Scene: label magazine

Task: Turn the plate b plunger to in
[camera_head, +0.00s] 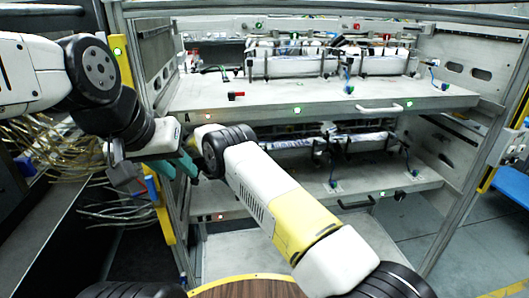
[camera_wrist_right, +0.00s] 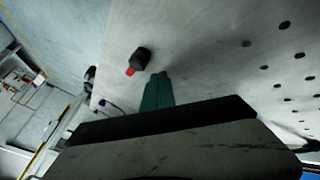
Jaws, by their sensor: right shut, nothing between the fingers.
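In the right wrist view a black knob with a red part (camera_wrist_right: 138,60) stands on a pale grey plate (camera_wrist_right: 205,50). My right gripper (camera_wrist_right: 158,78) is shut and empty, its green fingers just beside and below the knob in that picture, with a small gap. In the head view a small black and red plunger (camera_head: 236,96) sits on the front of the upper shelf. I cannot tell which plate is b. My left gripper (camera_head: 177,167) shows teal fingers apart, at the rack's left side. The right gripper is hidden behind my right arm in the head view.
The metal rack has an upper shelf (camera_head: 370,97) and a lower shelf (camera_head: 395,175) bearing equipment, with front handles (camera_head: 379,108) and small lights. Loose cables (camera_head: 60,145) hang at the left. A yellow post (camera_head: 122,62) stands beside my left arm.

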